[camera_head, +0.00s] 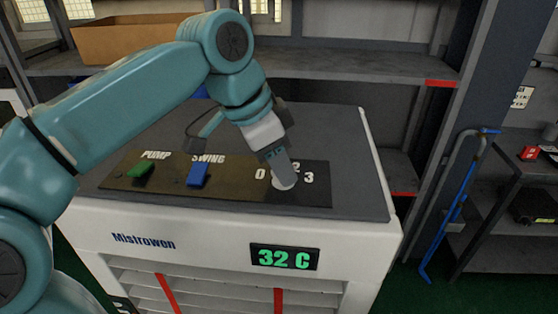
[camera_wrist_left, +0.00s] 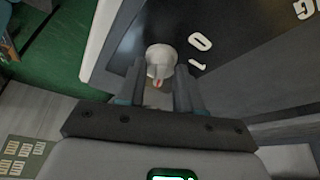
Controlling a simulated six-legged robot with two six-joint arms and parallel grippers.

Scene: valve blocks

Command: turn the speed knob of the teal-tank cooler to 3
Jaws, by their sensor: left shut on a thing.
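The cooler (camera_head: 235,232) is a white cabinet with a dark top, marked "Mistrowen". The white speed knob (camera_head: 287,184) sits among these numbers, partly covered by my gripper. My left gripper (camera_head: 281,170) reaches down from above and is shut on the knob. In the left wrist view the knob (camera_wrist_left: 160,58) is between the two fingers, with a red mark on its near side and 0 and 1 to its right. I cannot tell which number the mark faces. No teal tank shows.
A green switch (camera_head: 141,174) under PUMP and a blue switch (camera_head: 197,175) under SWING lie left of the knob. A display (camera_head: 284,257) reads 32 C. Shelves (camera_head: 350,66) stand behind, and a blue cane-like tool (camera_head: 455,205) leans at right.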

